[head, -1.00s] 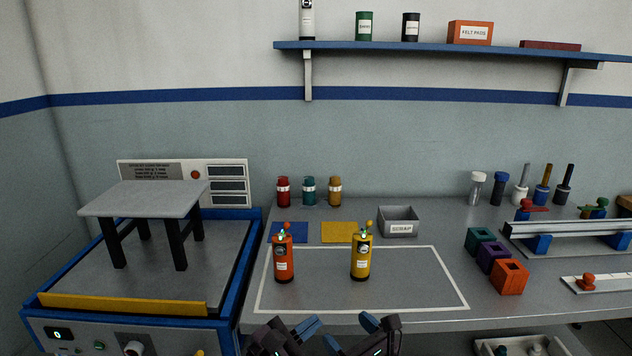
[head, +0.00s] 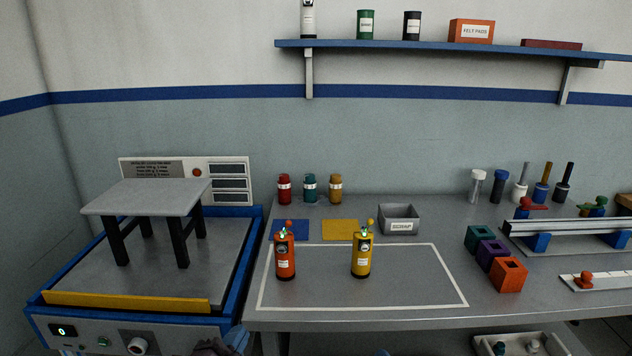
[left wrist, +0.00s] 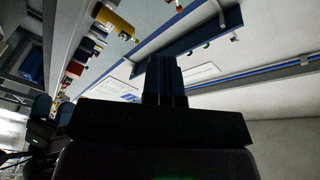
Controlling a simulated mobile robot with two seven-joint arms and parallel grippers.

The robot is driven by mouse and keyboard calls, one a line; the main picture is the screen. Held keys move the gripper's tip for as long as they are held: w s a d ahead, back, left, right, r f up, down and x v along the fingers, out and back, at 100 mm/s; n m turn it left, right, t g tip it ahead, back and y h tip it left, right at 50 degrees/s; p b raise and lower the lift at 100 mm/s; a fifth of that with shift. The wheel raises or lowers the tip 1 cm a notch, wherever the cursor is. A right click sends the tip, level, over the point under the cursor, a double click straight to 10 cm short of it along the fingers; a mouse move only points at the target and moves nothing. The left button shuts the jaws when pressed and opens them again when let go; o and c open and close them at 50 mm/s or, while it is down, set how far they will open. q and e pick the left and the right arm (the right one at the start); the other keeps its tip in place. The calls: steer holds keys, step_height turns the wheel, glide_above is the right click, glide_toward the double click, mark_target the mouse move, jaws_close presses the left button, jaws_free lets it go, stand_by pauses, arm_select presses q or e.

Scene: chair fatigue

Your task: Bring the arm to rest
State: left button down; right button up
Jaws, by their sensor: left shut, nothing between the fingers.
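My left gripper (head: 234,340) shows only as a blue fingertip and a dark part at the bottom edge of the head view, in front of the bench. In the left wrist view its fingers (left wrist: 166,80) are together, shut and empty. Only a tiny blue tip of my right gripper (head: 382,352) shows at the bottom edge, so its jaws cannot be judged. Neither gripper touches anything that I can see.
A small table (head: 148,197) stands on the blue-framed test rig (head: 240,270) at left. An orange canister (head: 285,257) and a yellow canister (head: 361,255) stand upright on the bench (head: 420,280), inside the white outline. Coloured blocks (head: 508,275) sit at right.

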arm_select(q)
steer(key=s+a+f+n+g+y, duration=0.1)
steer(key=s+a+f+n, duration=0.3)
steer(key=s, duration=0.4)
steer(key=s+a+f+n+g+y+p, duration=0.1)
steer(key=s+a+f+n+g+y, duration=0.1)
steer(key=s, duration=0.7)
steer(key=s+a+f+n+g+y+p, duration=0.1)
steer(key=s+a+f+n+g+y, duration=0.1)
steer(key=s+a+f+n, duration=0.4)
steer(key=s+f+n+g, duration=0.1)
steer(key=s+f, duration=0.2)
steer(key=f, duration=0.1)
steer(key=shift+a+g, duration=0.3)
steer(key=shift+a, duration=0.1)
arm_select(e)
steer(key=s+d+f+n+g+h, duration=0.1)
steer(key=s+d+f, duration=0.2)
steer(key=s, duration=0.5)
steer(key=s+d+f+n+g+h, duration=0.1)
steer(key=s+d+f+n+h, duration=0.1)
steer(key=s, duration=0.6)
steer(key=s+d+f+n+g+h, duration=0.1)
steer(key=s+d+f+n+g, duration=0.1)
steer(key=s+d+f, duration=0.2)
steer(key=s+d, duration=0.2)
steer(key=s, duration=0.2)
steer(key=shift+d+f+h, duration=0.3)
steer(key=shift+f, duration=0.05)
